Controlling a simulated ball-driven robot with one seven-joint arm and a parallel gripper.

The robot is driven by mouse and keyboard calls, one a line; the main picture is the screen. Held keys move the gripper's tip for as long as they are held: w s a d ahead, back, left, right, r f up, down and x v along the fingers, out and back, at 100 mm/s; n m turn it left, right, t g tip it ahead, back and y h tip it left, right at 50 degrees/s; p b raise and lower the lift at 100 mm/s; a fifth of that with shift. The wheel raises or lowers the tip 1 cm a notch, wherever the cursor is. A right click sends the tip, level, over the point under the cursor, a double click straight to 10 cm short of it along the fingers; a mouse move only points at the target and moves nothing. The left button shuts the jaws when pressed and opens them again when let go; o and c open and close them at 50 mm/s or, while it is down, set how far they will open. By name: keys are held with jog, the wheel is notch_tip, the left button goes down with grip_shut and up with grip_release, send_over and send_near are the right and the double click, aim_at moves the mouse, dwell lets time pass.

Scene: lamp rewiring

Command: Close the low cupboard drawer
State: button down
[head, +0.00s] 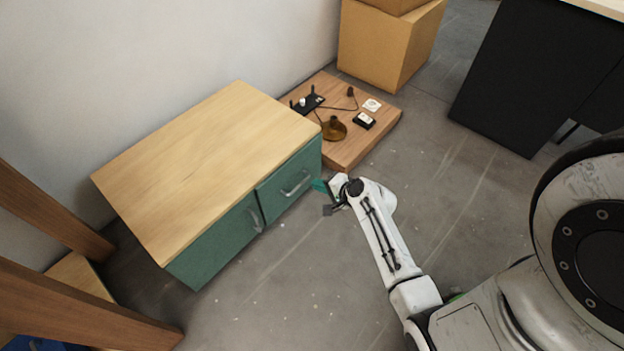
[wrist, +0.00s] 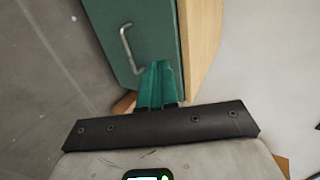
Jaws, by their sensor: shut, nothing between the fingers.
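The low cupboard has a pale wooden top (head: 190,165) and green fronts. Its drawer front (head: 283,172), with a grey bar handle (head: 295,184), is at the right end and looks flush or nearly flush with the cupboard. In the wrist view a green front (wrist: 160,30) with a bar handle (wrist: 128,48) fills the upper middle. My gripper (head: 320,186) is by the drawer's right end, low beside it. Its teal fingers show in the wrist view (wrist: 158,82), shut together and empty, off the handle. I cannot tell whether the fingertips touch the front.
A low wooden board (head: 350,150) with lamp parts lies behind the cupboard's right end. Cardboard boxes (head: 375,45) stand at the back and a black cabinet (head: 510,80) at the right. Wooden legs (head: 60,215) are at the left. The grey floor (head: 300,285) in front is clear.

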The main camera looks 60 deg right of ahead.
jog(key=p, duration=0.1)
jog(key=b, duration=0.4)
send_near(285, 167)
notch_tip(285, 167, down, 3)
jog(key=w, duration=0.2)
jog(key=w+b, duration=0.1)
jog(key=shift+w+d+f, duration=0.2)
jog(key=shift+w+d, duration=0.3)
jog(key=shift+w, duration=0.65)
